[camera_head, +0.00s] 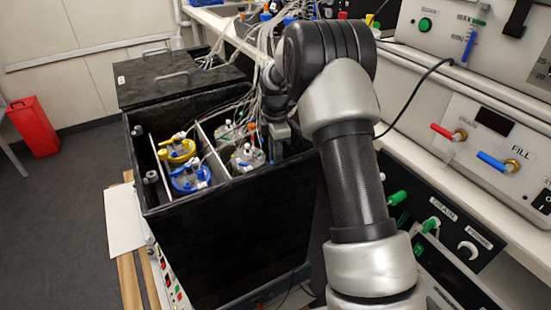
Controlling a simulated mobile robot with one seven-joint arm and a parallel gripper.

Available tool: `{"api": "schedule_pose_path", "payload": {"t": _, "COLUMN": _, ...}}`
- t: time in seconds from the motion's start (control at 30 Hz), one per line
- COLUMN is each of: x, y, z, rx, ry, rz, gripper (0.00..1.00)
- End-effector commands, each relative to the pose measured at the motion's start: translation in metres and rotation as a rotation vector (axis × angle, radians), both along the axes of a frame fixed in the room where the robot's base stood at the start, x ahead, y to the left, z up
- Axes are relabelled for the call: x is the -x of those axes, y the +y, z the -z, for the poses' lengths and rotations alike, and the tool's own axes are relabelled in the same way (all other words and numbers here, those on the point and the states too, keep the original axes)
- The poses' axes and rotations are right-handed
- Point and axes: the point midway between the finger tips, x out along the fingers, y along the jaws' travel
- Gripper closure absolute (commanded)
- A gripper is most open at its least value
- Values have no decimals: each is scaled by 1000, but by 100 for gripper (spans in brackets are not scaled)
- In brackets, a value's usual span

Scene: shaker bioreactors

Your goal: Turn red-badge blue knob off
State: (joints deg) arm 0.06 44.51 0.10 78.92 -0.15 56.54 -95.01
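Several blue parts show, but I cannot tell which is the blue knob with a red badge. One long blue handle (497,162) is on the white panel marked FILL at the right, beside a red handle (446,131). Small blue parts also show at the back bench, near small red and yellow pieces, too small to make out. My gripper (280,133) seems to hang over the right side of the open black box, among hoses. My arm hides much of it, and its fingers are not clear.
The black box (220,250) holds vessels with a yellow lid (178,151) and a blue lid (190,178). Tubes and a black cable (415,90) run around my arm. Green handles (397,197) are on the lower right panel. A red bin (33,126) stands on open floor.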

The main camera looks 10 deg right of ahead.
Motion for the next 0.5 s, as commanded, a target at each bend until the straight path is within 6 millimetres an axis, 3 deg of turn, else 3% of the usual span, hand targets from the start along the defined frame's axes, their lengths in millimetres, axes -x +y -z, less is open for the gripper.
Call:
{"api": "schedule_pose_path", "payload": {"t": 0.03, "x": 0, "y": 0, "z": 0, "rx": 0, "ry": 0, "rz": 0, "gripper": 89}}
{"api": "schedule_pose_path", "payload": {"t": 0.1, "x": 0, "y": 0, "z": 0, "rx": 0, "ry": 0, "rz": 0, "gripper": 100}}
{"api": "schedule_pose_path", "payload": {"t": 0.5, "x": 0, "y": 0, "z": -2, "rx": -1, "ry": 1, "rz": 77, "gripper": 100}}
